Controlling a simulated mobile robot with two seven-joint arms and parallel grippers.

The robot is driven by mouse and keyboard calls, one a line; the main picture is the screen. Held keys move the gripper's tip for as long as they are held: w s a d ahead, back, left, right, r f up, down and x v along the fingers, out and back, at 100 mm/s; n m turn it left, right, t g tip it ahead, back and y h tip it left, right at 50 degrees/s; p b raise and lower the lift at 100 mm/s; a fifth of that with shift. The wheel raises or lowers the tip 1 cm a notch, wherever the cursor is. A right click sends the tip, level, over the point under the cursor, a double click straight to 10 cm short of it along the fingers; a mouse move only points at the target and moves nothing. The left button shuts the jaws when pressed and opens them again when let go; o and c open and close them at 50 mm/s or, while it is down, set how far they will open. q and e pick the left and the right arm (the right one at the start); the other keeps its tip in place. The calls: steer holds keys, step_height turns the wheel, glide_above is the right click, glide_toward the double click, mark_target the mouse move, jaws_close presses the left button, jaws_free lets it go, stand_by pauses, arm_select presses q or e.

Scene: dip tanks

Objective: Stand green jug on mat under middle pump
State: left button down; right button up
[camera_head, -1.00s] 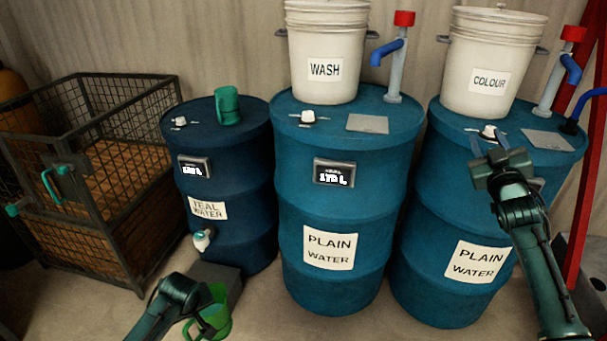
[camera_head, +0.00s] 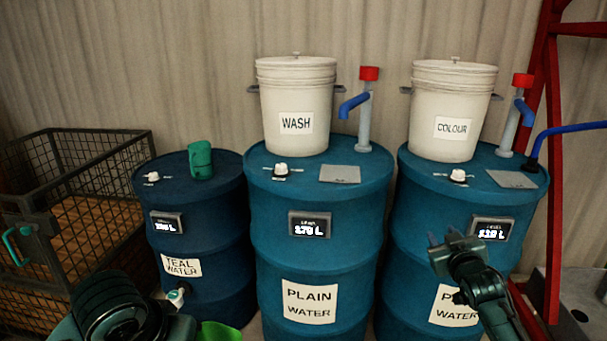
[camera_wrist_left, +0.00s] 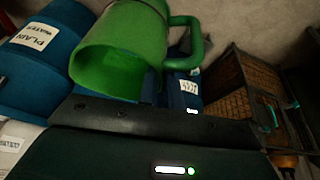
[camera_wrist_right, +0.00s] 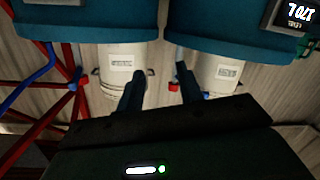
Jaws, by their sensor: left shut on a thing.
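A bright green jug (camera_head: 218,332) shows only its top at the bottom edge of the head view. The left wrist view shows the jug (camera_wrist_left: 120,45) large, mouth and handle visible. My left gripper (camera_head: 185,327) is shut on it, its fingers mostly hidden. A pump (camera_head: 365,120) with red cap and blue spout stands on the middle blue drum, with a grey mat (camera_head: 340,174) beside its foot. A similar pump (camera_head: 515,115) and mat (camera_head: 512,179) are on the right drum. My right gripper (camera_head: 453,240) is open and empty before the right drum; its fingers stand apart in the right wrist view (camera_wrist_right: 160,95).
White buckets marked WASH (camera_head: 297,105) and COLOUR (camera_head: 453,110) stand behind the mats. A darker teal jug (camera_head: 200,160) stands on the left drum (camera_head: 190,220), which has a tap. A wire cage (camera_head: 75,200) is at left, a red frame (camera_head: 553,150) at right.

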steer(key=s+a+f+g+y, duration=0.2)
steer(key=s+a+f, duration=0.4)
steer(key=s+f, duration=0.3)
steer(key=s+a+f+g+y, duration=0.1)
steer(key=s+a+f, duration=0.2)
steer(key=s, duration=0.6)
steer(key=s+a+f+g, duration=0.1)
steer(key=s+a+f, duration=0.3)
steer(key=s, duration=0.5)
steer(key=s+a+f+g+y, duration=0.1)
steer(key=s+a+f, duration=0.3)
steer(key=s, duration=0.5)
steer(key=shift+s+a+f+g+y, duration=0.3)
steer(key=shift+a+g, duration=0.1)
steer(key=shift+a, duration=0.25)
